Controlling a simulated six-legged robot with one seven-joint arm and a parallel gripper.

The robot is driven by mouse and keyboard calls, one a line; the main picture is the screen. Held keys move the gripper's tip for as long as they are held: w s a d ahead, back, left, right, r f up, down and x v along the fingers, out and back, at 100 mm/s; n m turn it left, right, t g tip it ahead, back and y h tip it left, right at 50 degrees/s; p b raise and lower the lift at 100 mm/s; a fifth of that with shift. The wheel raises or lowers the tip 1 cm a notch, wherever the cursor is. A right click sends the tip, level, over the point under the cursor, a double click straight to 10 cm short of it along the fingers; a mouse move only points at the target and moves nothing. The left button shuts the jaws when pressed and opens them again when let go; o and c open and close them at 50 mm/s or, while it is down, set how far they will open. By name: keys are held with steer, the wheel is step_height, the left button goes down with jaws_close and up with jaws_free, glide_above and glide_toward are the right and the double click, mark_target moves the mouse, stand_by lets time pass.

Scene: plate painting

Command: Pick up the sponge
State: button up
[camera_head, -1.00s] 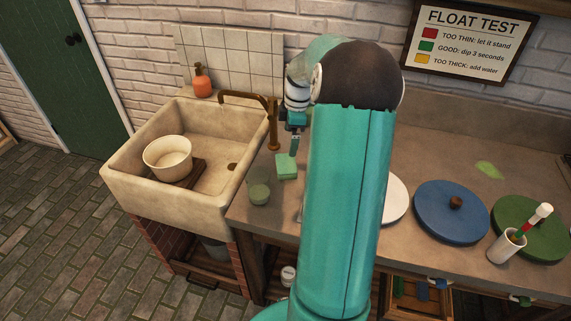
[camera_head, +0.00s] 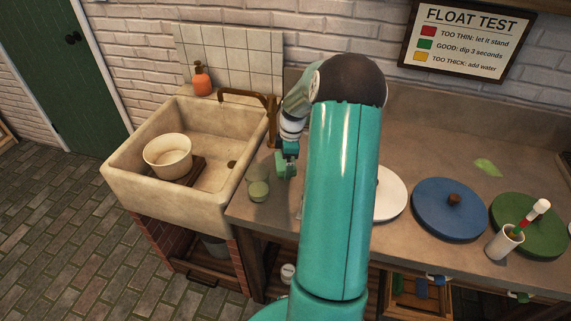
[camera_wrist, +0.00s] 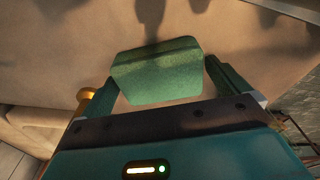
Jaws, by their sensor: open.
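The green sponge (camera_wrist: 158,72) lies on the counter between the two fingers of my gripper (camera_wrist: 160,85) in the wrist view.
A glass (camera_head: 258,188) with greenish contents stands close to the left of my gripper. The sink (camera_head: 125,185) with a white bowl (camera_head: 167,155) is further left. A white lid (camera_head: 391,195), a blue lid (camera_head: 440,215) and a brush holder (camera_head: 503,244) are to the right.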

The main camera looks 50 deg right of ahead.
steer(key=shift+c, duration=0.2)
steer(key=c, duration=0.8)
steer(key=shift+r, duration=0.1)
steer(key=shift+r, duration=0.6)
step_height(320, 180, up, 11)
steer(key=s+a, duration=0.3)
steer(key=a, duration=0.2)
steer(key=s+a, duration=0.3)
steer(key=a, duration=0.2)
steer(key=s+a, duration=0.3)
steer(key=a, duration=0.2)
steer(key=shift+s+f, duration=0.2)
steer(key=shift+s, duration=0.2)
